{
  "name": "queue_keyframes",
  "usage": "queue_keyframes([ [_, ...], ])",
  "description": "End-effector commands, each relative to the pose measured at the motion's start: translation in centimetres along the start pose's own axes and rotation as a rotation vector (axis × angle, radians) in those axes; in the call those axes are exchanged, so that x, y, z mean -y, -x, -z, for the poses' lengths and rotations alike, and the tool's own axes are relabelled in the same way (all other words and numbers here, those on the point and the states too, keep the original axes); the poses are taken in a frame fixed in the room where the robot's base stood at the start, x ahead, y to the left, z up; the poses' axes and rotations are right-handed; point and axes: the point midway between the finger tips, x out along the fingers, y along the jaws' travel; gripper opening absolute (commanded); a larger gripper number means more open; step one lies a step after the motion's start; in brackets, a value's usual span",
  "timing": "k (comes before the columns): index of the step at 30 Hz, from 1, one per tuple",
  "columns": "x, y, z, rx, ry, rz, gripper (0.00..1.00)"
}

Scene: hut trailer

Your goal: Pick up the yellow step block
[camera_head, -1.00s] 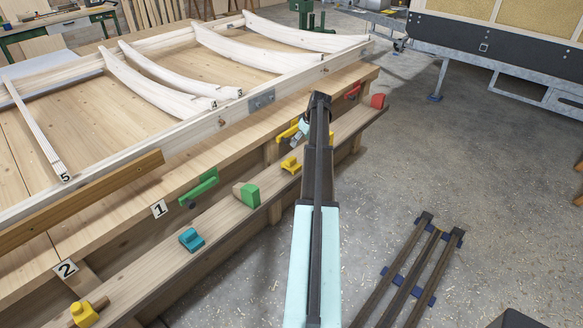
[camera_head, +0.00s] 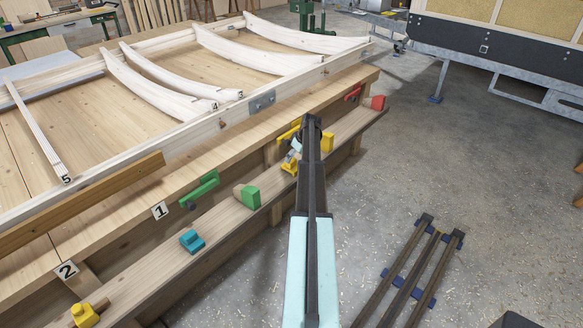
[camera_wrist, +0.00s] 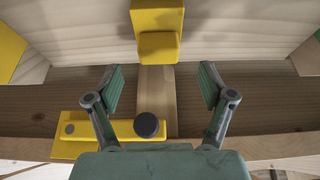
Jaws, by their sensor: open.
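The yellow step block (camera_head: 289,168) sits on the lower wooden ledge, partly covered by my gripper in the head view. In the wrist view the yellow step block (camera_wrist: 158,28) is at top centre, its lower step facing me, its far end cut off by the frame. My gripper (camera_wrist: 162,88) is open and empty, its two green-padded fingers spread left and right. The block lies beyond the fingertips, roughly in line with the gap between them; I see no contact. In the head view my gripper (camera_head: 293,150) is just above the block.
A yellow bar with a black knob (camera_wrist: 148,125) lies below the fingers in the wrist view. Another yellow block (camera_head: 327,142) and a green block (camera_head: 250,197) flank the step block on the ledge. A teal block (camera_head: 192,240) and red block (camera_head: 378,103) stand farther along.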

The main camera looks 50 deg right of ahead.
Motion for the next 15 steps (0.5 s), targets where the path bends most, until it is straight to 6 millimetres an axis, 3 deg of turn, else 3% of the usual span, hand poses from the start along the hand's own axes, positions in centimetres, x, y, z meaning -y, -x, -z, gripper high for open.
queue_keyframes([
  [12,-0.2,-4.7,0.1,0.001,0.0,0.001,0.81],
  [15,-0.1,-5.1,0.1,0.0,0.0,0.0,0.81],
])
